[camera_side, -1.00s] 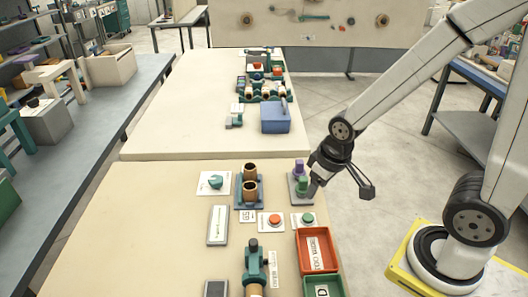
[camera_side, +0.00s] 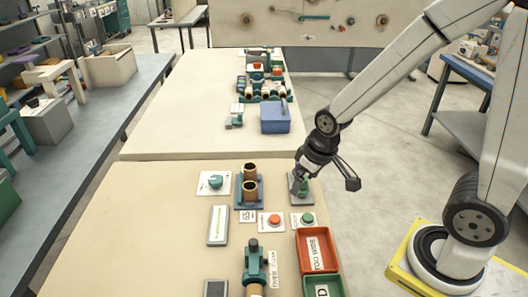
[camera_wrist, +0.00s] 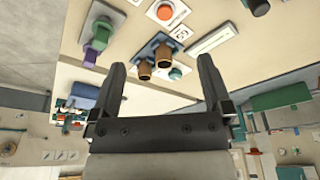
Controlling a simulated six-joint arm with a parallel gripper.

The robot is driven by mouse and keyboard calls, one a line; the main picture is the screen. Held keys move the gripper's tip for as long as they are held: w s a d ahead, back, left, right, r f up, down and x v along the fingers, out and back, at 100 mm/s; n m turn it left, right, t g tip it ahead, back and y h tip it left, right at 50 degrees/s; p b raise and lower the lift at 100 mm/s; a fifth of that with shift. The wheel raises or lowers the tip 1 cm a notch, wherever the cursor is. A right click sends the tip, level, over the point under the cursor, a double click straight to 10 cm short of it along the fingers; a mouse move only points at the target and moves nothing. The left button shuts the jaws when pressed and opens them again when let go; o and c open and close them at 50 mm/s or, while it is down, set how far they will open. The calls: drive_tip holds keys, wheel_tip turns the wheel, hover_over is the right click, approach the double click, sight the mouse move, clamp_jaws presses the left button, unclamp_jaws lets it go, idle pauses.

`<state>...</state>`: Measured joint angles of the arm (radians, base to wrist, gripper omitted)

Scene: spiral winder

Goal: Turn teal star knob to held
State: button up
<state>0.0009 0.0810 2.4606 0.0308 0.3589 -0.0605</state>
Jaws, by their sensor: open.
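The teal star knob (camera_side: 215,181) sits on a square white plate (camera_side: 207,190) at the left of the near table. It also shows in the wrist view, where the knob (camera_wrist: 176,73) lies beyond two brown cups, between my finger lines. My gripper (camera_side: 300,178) is to the right of the knob, above the grey block with the green and purple pieces, well apart from the knob. In the wrist view the two fingers (camera_wrist: 161,64) are spread wide with nothing between them. The arm end hides part of the purple piece in the side view.
Two brown cups (camera_side: 250,182) on a blue base stand between the knob and my gripper. Red (camera_side: 270,220) and green (camera_side: 307,219) buttons sit in front, with a red tray (camera_side: 318,250) nearer. The table left of the knob is clear.

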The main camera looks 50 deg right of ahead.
drive_tip(key=w+f+n, duration=0.2)
drive_tip(key=w, duration=1.3)
drive_tip(key=n+t+y, duration=0.1)
drive_tip(key=n+y, duration=0.1)
approach(216, 179)
drive_tip(key=f, duration=0.1)
drive_tip(key=shift+w+a+f, duration=0.15)
drive_tip(key=shift+a, duration=0.15)
drive_tip(key=shift+f, duration=0.1)
drive_tip(key=shift+w+x, duration=0.2)
drive_tip(key=shift+x, duration=3.55)
drive_tip(key=shift+d, duration=0.1)
drive_tip(key=c, duration=1.3)
drive_tip(key=shift+o, duration=0.2)
